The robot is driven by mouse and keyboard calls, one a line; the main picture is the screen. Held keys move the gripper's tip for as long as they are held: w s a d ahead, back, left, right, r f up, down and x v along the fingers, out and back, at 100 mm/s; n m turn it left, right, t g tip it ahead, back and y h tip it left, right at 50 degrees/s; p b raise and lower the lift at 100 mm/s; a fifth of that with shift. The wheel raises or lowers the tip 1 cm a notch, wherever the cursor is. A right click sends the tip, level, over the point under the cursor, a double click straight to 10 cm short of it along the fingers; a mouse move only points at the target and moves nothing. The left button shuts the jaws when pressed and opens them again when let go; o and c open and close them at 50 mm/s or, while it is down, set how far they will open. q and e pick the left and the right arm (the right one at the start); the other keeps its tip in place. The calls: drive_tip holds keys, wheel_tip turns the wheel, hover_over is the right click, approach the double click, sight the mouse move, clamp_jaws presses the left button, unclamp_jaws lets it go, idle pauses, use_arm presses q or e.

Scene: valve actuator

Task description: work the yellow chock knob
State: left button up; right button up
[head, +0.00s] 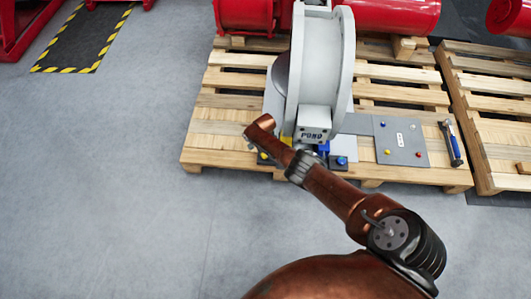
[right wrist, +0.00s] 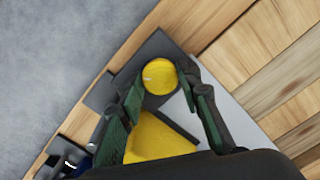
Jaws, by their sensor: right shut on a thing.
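The yellow chock knob (right wrist: 160,76) is a round yellow disc on a dark grey block in the right wrist view. My right gripper (right wrist: 163,80) has its two dark green fingers on opposite sides of the knob and is shut on it. A larger yellow wedge-shaped piece (right wrist: 155,138) lies between the fingers, nearer the camera. In the head view my right arm reaches to the left front of the white valve actuator (head: 313,70), and the gripper is mostly hidden below the arm. My left gripper is not in view.
The actuator stands on a wooden pallet (head: 215,127). A blue knob (head: 341,161) is to the right of my arm. A grey panel (head: 400,140) with small coloured knobs and a blue-handled tool (head: 452,143) lie farther right. The floor at left is clear.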

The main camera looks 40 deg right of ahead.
drive_tip(key=m, duration=0.3)
drive_tip(key=shift+d, duration=0.15)
drive_tip(key=shift+m, duration=1)
drive_tip(key=shift+s+d, duration=0.1)
drive_tip(key=o, duration=1)
drive_tip(key=shift+c, duration=0.2)
drive_tip(key=shift+o, duration=1)
drive_tip(key=shift+a, duration=0.2)
